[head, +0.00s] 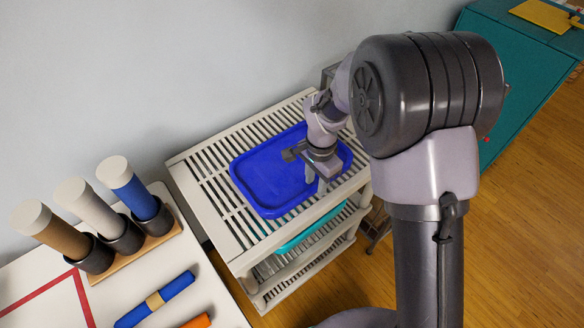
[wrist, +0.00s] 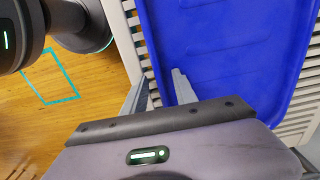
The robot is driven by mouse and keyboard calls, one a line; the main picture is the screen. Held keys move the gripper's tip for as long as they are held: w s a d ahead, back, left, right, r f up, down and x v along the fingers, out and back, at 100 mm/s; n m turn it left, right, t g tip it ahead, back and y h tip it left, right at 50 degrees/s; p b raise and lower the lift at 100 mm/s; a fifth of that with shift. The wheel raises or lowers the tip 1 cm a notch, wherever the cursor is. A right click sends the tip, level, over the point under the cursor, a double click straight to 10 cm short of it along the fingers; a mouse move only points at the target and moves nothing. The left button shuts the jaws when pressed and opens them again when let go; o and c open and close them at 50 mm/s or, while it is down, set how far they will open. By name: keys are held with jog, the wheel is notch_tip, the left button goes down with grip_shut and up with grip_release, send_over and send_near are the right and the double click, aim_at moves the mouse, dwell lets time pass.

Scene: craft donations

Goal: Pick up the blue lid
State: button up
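The blue lid (head: 267,180) is a shallow rectangular tray shape with rounded corners and a raised rim. It lies flat on the slatted top of a pale shelf unit. In the wrist view the lid (wrist: 225,50) fills the upper right. My gripper (head: 316,181) points down at the lid's near right edge. In the wrist view my gripper (wrist: 160,76) has its fingers apart, one outside the rim over the slats and one over the lid's inside. A gap shows between the fingers and the rim. My arm hides the lid's right part in the head view.
The shelf unit (head: 213,205) has a teal item (head: 308,232) on a lower level. A white table at lower left bears a rack of brown, white and blue tubes (head: 128,188) and a blue roll (head: 156,299). A wall stands behind. Wooden floor (head: 520,220) is open at right.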

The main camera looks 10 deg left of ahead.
grip_shut()
dwell(1.4)
